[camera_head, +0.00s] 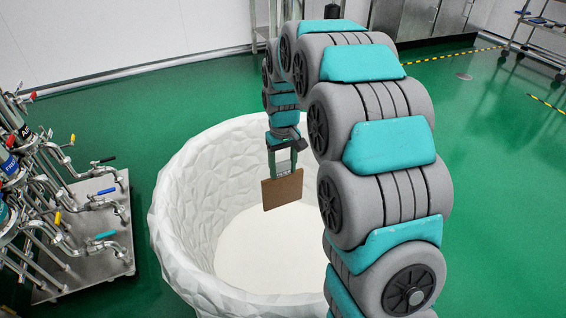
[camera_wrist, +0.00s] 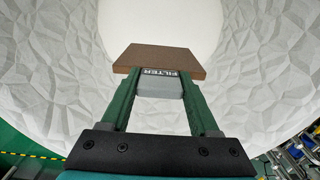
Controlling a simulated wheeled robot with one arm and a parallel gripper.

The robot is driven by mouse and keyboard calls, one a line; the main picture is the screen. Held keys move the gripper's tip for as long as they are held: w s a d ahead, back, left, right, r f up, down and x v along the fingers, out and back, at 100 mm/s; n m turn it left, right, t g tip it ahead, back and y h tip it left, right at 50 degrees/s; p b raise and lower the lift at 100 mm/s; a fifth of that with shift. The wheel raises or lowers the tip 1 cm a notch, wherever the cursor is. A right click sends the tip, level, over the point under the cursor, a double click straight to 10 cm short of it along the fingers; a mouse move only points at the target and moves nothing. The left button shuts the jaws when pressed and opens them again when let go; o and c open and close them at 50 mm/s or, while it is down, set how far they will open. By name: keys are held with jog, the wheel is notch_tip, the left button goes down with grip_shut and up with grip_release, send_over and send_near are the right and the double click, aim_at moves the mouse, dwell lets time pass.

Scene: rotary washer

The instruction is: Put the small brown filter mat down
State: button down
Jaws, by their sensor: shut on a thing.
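The small brown filter mat (camera_head: 282,191) is a thin square board hanging upright from my gripper (camera_head: 284,168) in the head view. In the wrist view the mat (camera_wrist: 160,58) lies across the fingertips, with a grey block marked "FILTER" (camera_wrist: 161,82) between the green fingers of my gripper (camera_wrist: 160,90). My gripper is shut on this grey block, which seems to be the mat's handle. The mat is held over the opening of a large white faceted round tub (camera_head: 185,190), clear of its walls. The tub's pale floor (camera_head: 270,250) shows below, apart from the mat.
A metal skid with pipes and valves (camera_head: 100,225) stands on the left of the tub. A steel cabinet (camera_head: 425,18) and a wheeled rack (camera_head: 540,40) stand at the back right. Open green floor (camera_head: 490,180) surrounds the tub. My arm arches over the tub's right side.

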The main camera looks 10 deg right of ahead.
jog(key=shift+f, duration=0.1)
jog(key=shift+c, duration=0.2)
grip_release()
dwell(0.8)
jog(key=s+r, duration=0.2)
jog(key=s, duration=1)
jog(key=s+r+m+g+p, duration=0.1)
jog(key=s+r, duration=0.2)
jog(key=s, duration=1)
jog(key=s+r+m, duration=0.1)
jog(key=s+r, duration=0.2)
jog(key=s, duration=0.9)
jog(key=shift+s+d+g, duration=0.15)
jog(key=shift+s+g, duration=0.05)
jog(key=shift+g, duration=0.2)
jog(key=shift+r, duration=0.1)
